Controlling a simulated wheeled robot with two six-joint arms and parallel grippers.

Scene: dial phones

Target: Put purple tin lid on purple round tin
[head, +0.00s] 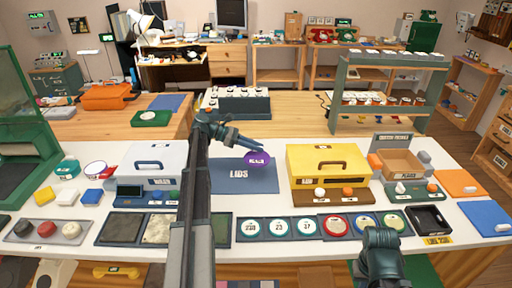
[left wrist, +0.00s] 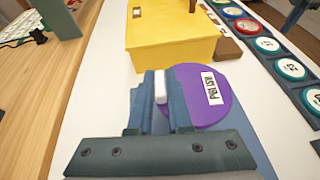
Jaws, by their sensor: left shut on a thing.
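The purple lid (head: 257,158), with a white "POLISH" label, is at my left gripper (head: 238,142), over the upper right part of the blue LIDS mat (head: 240,182). In the left wrist view the lid (left wrist: 210,110) lies flat beside and partly under the fingers. My left gripper (left wrist: 160,88) is shut on its small white knob. I cannot tell whether the lid touches the mat.
A yellow box (head: 328,162) stands close right of the mat, and a white box (head: 158,160) stands to its left. A row of round dials (head: 279,228) lies in front. A dark rack (head: 235,101) is behind, and a black tray (head: 428,219) is at the right.

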